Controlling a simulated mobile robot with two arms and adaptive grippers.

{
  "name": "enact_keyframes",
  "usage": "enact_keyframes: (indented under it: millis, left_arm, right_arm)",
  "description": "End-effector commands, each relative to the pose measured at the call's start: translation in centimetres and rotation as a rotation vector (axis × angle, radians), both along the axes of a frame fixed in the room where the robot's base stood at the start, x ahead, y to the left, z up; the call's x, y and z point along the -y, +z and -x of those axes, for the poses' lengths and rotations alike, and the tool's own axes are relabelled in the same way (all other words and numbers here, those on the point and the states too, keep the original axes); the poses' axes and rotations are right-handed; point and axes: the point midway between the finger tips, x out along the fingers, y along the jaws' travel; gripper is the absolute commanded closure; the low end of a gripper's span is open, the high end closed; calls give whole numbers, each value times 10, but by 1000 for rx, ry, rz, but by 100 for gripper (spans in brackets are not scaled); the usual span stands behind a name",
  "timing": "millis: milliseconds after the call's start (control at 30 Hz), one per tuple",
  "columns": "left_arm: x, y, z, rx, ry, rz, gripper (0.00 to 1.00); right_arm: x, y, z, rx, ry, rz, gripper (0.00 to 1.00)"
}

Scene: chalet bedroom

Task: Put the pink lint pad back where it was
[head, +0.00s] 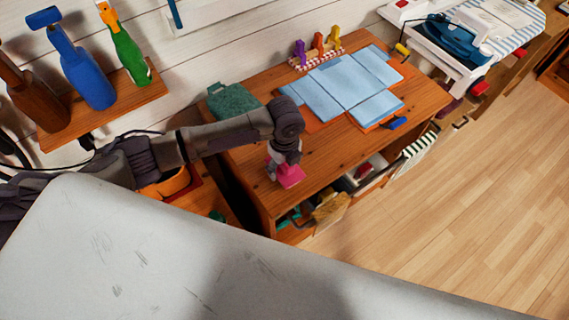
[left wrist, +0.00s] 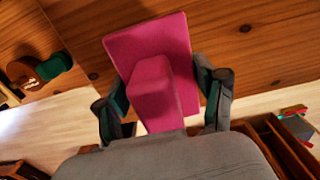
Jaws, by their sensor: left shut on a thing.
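The pink lint pad (head: 291,176) is a flat pink plate with a raised block-shaped grip. My left gripper (head: 284,160) is shut on it, over the left part of the wooden table (head: 245,157) near its front edge. In the left wrist view the pink lint pad (left wrist: 181,42) fills the middle, with its block grip between the two fingers of my left gripper (left wrist: 162,98). Wood shows behind the pad and floor shows lower down. I cannot tell whether the pad touches the tabletop. My right gripper is in neither view.
Light blue folded sheets (head: 345,80) cover the table's back right, with small coloured pegs (head: 318,48) behind. A green cloth-like thing (head: 232,102) lies at back left. A shelf below holds several things. An iron (head: 450,36) stands at far right. Bottles (head: 84,68) stand upper left.

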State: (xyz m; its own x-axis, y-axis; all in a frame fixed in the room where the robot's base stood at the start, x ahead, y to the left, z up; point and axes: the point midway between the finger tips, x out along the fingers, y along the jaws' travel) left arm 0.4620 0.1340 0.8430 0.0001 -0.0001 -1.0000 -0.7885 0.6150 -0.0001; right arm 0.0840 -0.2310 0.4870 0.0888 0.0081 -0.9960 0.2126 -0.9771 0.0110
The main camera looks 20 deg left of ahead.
Motion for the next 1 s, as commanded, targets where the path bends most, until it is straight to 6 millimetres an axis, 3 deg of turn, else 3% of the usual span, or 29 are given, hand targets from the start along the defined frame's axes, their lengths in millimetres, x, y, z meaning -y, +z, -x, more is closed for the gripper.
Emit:
enact_keyframes:
  millis: [400, 433, 567, 867, 1000]
  left_arm:
    - [0, -8, 0, 0, -1, 0, 58]
    - [0, -7, 0, 1, -1, -1, 25]
    - [0, -7, 0, 0, -1, 0, 5]
    - [0, -7, 0, 1, -1, -1, 5]
    - [0, 3, -1, 4, -1, 2, 5]
  right_arm:
    - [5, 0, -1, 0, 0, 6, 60]
    - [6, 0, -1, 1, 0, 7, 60]
    - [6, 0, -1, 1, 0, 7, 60]
    - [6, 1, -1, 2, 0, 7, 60]
    - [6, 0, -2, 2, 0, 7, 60]
